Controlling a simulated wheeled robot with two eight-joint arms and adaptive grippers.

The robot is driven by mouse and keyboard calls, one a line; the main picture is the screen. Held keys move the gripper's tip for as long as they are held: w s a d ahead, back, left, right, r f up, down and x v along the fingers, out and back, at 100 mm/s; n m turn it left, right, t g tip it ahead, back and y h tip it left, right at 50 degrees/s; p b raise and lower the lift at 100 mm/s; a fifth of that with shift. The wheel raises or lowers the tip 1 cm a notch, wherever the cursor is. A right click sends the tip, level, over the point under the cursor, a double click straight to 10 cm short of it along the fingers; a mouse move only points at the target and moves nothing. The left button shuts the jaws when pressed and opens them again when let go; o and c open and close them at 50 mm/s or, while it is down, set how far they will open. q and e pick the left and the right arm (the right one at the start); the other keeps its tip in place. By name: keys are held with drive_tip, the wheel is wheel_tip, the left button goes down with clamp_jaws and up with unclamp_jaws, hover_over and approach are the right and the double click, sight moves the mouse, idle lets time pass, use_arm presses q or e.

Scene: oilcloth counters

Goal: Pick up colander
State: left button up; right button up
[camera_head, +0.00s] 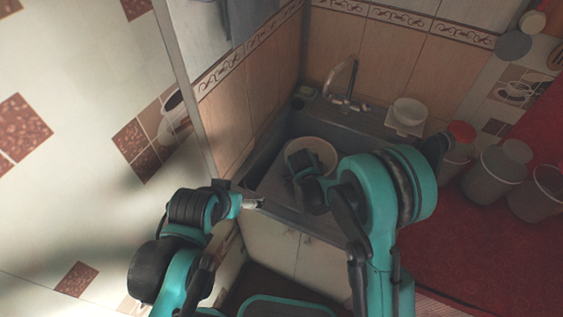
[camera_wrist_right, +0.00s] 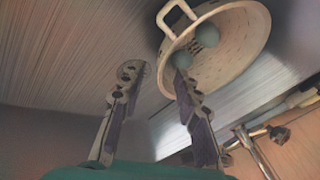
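The colander (camera_head: 314,146) is a pale round bowl in the sink (camera_head: 262,169). In the right wrist view the colander (camera_wrist_right: 239,40) looks cream, with small holes, a loop handle (camera_wrist_right: 166,22) and a couple of grey-green round items (camera_wrist_right: 207,35) inside. In the head view my right arm hides part of the colander. My left gripper (camera_head: 254,203) is by the sink's left front edge; its fingers are too small to read.
A faucet (camera_head: 348,88) stands behind the sink. A white bowl (camera_head: 409,111) is at the back right. A red-lidded jar (camera_head: 460,139) and several grey canisters (camera_head: 494,174) stand on the red counter (camera_head: 470,235). A tiled wall borders the sink's left.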

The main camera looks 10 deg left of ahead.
drive_tip(key=f, duration=0.1)
drive_tip(key=a+f, duration=0.1)
drive_tip(key=w+f+b, duration=0.1)
drive_tip(key=shift+a+f, duration=0.25)
drive_tip(key=shift+f, duration=0.05)
drive_tip(key=b+x, duration=0.1)
drive_tip(key=x, duration=0.2)
drive_tip(key=b+x, duration=0.1)
drive_tip(key=x, duration=0.1)
drive_tip(key=shift+w+d+f, duration=0.15)
drive_tip(key=shift+w+d, duration=0.05)
drive_tip(key=shift+w, duration=0.2)
use_arm(q)
drive_tip(key=f, duration=0.3)
drive_tip(key=shift+s+a, duration=0.25)
drive_tip(key=shift+a, duration=0.1)
use_arm(e)
clamp_jaws()
